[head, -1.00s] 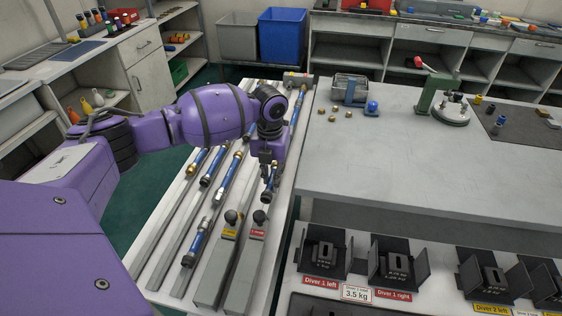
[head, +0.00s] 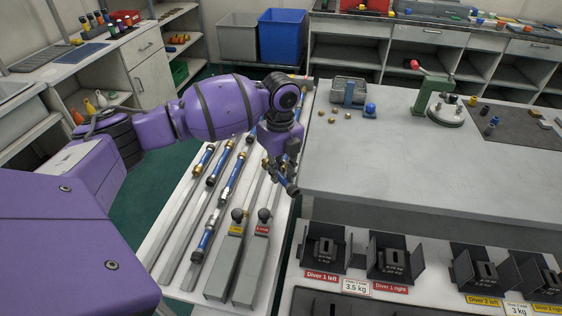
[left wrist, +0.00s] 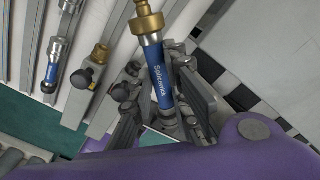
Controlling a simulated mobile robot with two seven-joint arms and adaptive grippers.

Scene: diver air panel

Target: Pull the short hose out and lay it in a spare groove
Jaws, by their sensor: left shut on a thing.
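My left gripper (head: 283,180) is over the right edge of the white grooved rack (head: 165,215) in the head view. In the left wrist view its fingers (left wrist: 185,105) are shut on a short blue hose (left wrist: 157,72) with a brass fitting at its upper end. Several other blue hoses (head: 204,160) lie in grooves between grey rails (head: 178,210). One lies nearest the front (head: 206,238). My right gripper is not in view.
Two grey bars with black knobs (head: 237,215) (head: 264,214) and yellow and red labels stand at the rack's front right. A grey worktop (head: 400,170) is to the right, with a wide bare area. Black holders (head: 325,250) stand below it.

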